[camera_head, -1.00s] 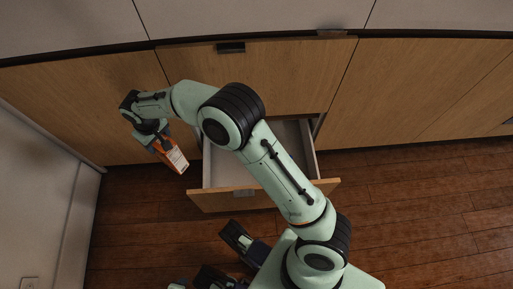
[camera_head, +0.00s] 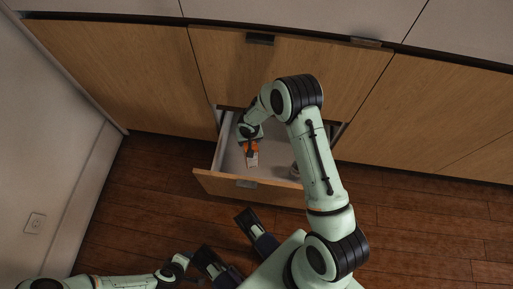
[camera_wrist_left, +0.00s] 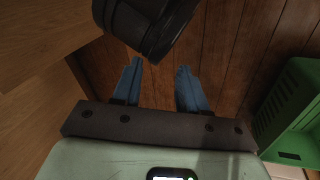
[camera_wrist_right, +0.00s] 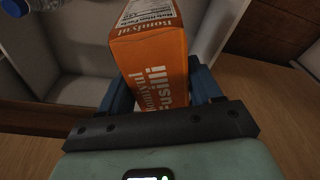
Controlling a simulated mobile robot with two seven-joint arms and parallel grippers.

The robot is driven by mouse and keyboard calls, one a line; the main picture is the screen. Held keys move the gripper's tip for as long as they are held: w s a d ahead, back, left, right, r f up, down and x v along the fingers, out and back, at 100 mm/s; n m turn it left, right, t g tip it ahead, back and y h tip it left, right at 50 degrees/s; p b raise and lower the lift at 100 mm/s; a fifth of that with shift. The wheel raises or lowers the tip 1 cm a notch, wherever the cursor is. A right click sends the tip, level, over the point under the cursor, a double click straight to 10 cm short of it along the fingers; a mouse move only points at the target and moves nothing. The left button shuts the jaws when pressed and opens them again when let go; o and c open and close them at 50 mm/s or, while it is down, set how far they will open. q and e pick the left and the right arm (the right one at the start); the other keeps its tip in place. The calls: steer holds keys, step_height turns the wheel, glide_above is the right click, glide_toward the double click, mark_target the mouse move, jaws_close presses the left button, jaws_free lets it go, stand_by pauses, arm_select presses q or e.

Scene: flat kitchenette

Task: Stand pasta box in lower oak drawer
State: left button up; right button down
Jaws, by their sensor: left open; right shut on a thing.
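The orange pasta box (camera_head: 252,158) with a pale printed panel is in my right gripper (camera_head: 249,143). The right wrist view shows the box (camera_wrist_right: 150,62) between the blue fingers (camera_wrist_right: 162,88), which are shut on it. In the head view the box lies within the outline of the open lower oak drawer (camera_head: 215,180). I cannot tell whether it touches the drawer floor. The drawer has pale inner walls, also visible in the right wrist view (camera_wrist_right: 75,50). My left gripper (camera_wrist_left: 159,70) is open and empty above the wooden floor.
A small round item (camera_head: 295,171) stands in the drawer's right part, partly behind my arm. A clear bottle with a blue part (camera_wrist_right: 18,6) shows in the right wrist view. A green crate (camera_wrist_left: 290,105) is right of my left gripper. Oak cabinet fronts (camera_head: 430,110) flank the drawer.

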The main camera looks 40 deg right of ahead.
step_height(320, 180, down, 11)
steer(key=b, duration=0.2)
steer(key=shift+f+b, duration=0.2)
steer(key=shift+b, duration=0.2)
step_height(320, 180, down, 4)
steer(key=shift+f+b, duration=0.1)
steer(key=shift+b, duration=0.5)
arm_select(q)
step_height(320, 180, down, 6)
steer(key=a, duration=0.2)
steer(key=shift+s+a+f+y, duration=0.2)
steer(key=shift+s+a+y, duration=0.05)
steer(key=shift+s+y, duration=0.1)
arm_select(e)
steer(key=shift+f, duration=0.15)
arm_select(q)
steer(key=shift+s+f, duration=0.1)
arm_select(e)
steer(key=shift+f, duration=0.1)
steer(key=shift+f, duration=0.1)
steer(key=shift+c, duration=1)
jaws_free()
arm_select(q)
steer(key=shift+g, duration=0.3)
